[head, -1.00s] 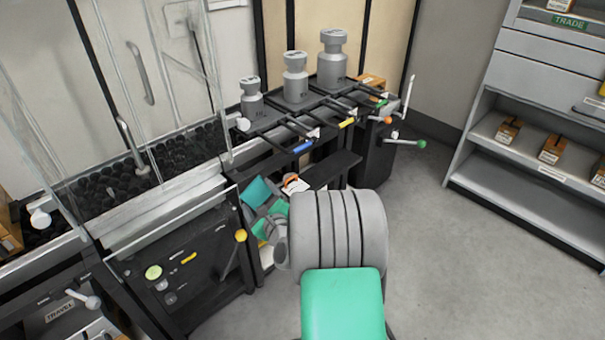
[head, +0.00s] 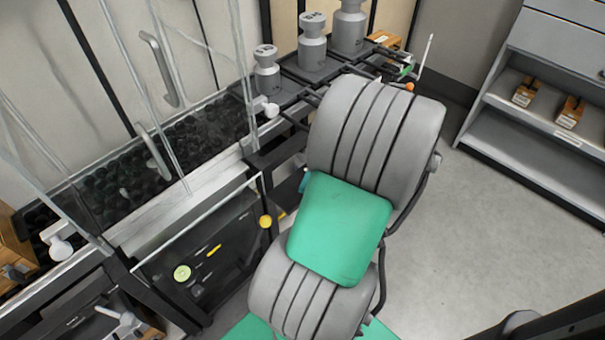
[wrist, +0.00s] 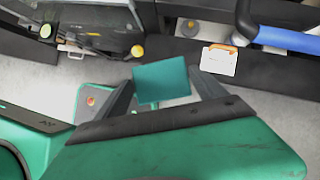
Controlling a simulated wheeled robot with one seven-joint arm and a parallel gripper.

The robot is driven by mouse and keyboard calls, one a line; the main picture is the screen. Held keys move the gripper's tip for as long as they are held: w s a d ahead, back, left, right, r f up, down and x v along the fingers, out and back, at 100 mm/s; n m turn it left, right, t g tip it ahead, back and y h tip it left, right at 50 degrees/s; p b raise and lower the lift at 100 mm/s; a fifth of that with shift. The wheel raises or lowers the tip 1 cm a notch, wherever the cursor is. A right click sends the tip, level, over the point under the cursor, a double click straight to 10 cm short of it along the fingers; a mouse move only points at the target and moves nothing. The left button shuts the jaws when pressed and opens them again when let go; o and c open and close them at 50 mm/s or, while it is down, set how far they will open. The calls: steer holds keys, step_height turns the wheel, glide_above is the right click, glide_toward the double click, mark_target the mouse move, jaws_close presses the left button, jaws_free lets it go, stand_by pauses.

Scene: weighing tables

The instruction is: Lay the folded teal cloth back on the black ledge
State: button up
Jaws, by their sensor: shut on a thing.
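The folded teal cloth (wrist: 161,80) is a small flat square between the two dark fingers of my gripper (wrist: 164,90) in the wrist view. My gripper is shut on it. In the head view only a sliver of the cloth (head: 304,180) shows beside my arm, and the gripper is hidden. The black ledge (wrist: 280,82) is a dark band beyond the fingers in the wrist view.
A white and orange item (wrist: 219,60) is at the ledge, right of the cloth. A blue-handled bar (wrist: 285,38) lies beyond. Grey weights (head: 312,45) stand on the black rack. A yellow knob (head: 265,222) sticks out left of my arm. Open floor (head: 470,230) lies to the right.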

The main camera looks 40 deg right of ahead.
steer(key=w+f+b, duration=0.1)
steer(key=w+f, duration=0.2)
steer(key=w+f+b, duration=0.1)
steer(key=w+f, duration=0.2)
steer(key=w, duration=0.1)
steer(key=shift+w+a+f, duration=0.1)
steer(key=shift+w+f, duration=0.15)
steer(key=shift+f, duration=0.05)
steer(key=f+b, duration=0.1)
steer(key=f, duration=0.1)
steer(key=w+f+b, duration=0.1)
steer(key=shift+f, duration=0.6)
steer(key=shift+c, duration=0.6)
steer(key=shift+r, duration=0.1)
steer(key=o, duration=1.3)
steer(key=shift+c, duration=0.2)
steer(key=p+v, duration=0.4)
steer(key=v, duration=0.7)
steer(key=shift+s+r, duration=0.2)
steer(key=shift+r, duration=0.1)
steer(key=shift+s+r, duration=0.1)
steer(key=shift+r, duration=0.05)
